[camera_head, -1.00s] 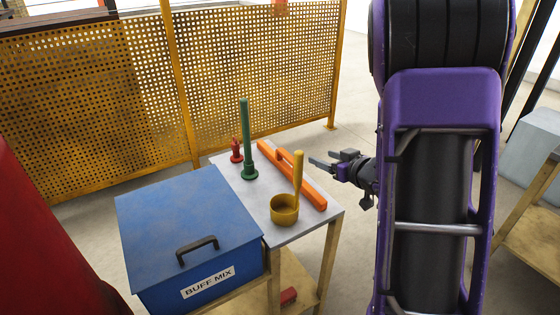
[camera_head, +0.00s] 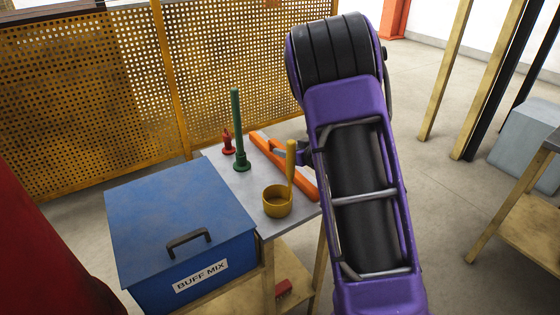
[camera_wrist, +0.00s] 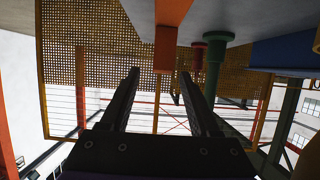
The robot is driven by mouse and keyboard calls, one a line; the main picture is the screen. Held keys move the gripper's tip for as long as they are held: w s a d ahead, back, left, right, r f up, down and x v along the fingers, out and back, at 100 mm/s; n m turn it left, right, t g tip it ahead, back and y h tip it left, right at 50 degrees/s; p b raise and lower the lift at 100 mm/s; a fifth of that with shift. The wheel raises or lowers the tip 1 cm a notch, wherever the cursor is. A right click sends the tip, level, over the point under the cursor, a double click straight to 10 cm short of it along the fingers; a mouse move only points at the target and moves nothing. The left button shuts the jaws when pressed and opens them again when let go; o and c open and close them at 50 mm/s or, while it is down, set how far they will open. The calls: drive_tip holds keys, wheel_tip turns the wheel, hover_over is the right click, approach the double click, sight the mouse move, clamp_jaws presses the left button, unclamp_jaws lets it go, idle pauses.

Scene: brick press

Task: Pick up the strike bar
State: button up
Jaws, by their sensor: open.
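The strike bar (camera_head: 266,146) is a long orange bar with a raised handle. It lies along the right side of the small grey-topped table (camera_head: 243,187). In the head view my gripper (camera_head: 297,150) is at the bar's right side near its middle, largely hidden by my purple arm. In the wrist view the table appears upside down along the top. There the open fingers of my gripper (camera_wrist: 159,72) point toward the orange bar (camera_wrist: 172,35), whose end shows between and beyond them. Nothing is held. Whether a finger touches the bar cannot be told.
A green upright tool (camera_head: 238,130), a red piece (camera_head: 228,146) and a yellow ladle (camera_head: 278,203) stand close beside the bar. A blue BUFF MIX box (camera_head: 180,225) is on the left. A yellow mesh fence (camera_head: 80,100) runs behind.

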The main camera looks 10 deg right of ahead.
sight(281, 147)
drive_tip(key=x, duration=0.4)
drive_tip(key=shift+w+a+f, duration=0.15)
drive_tip(key=shift+w+a, duration=0.05)
drive_tip(key=shift+w, duration=0.1)
clamp_jaws()
idle(1.1)
